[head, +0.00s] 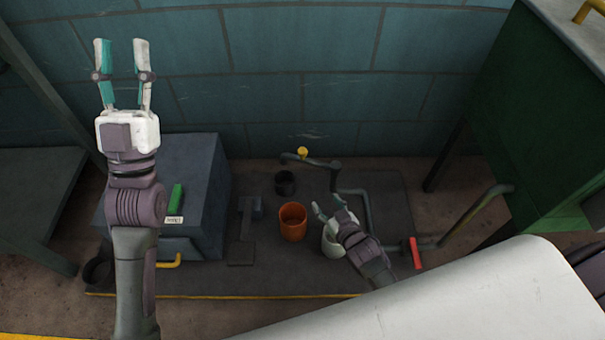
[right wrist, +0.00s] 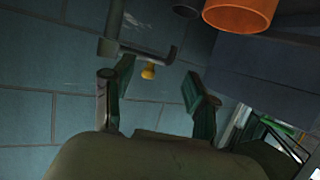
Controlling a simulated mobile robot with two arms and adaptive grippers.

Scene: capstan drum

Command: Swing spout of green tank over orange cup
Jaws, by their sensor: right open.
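The green tank (head: 540,120) stands at the right in the head view. Its grey pipe leads to a bent spout (head: 322,163) with a yellow knob (head: 302,152), its free end pointing left, behind the black cup. The orange cup (head: 293,222) stands on the dark mat, nearer than the spout. In the right wrist view, the spout (right wrist: 138,50) and knob (right wrist: 148,71) appear beyond my open fingers, and the orange cup (right wrist: 240,14) is at the top. My right gripper (head: 328,207) is open and empty, right of the orange cup. My left gripper (head: 122,62) is open and raised.
A black cup (head: 285,183) stands behind the orange cup. A red handle (head: 415,253) is on the pipe. A grey-blue box (head: 190,160) with a green block (head: 176,198) stands left. The mat (head: 390,185) has a yellow front edge. A tiled wall closes the back.

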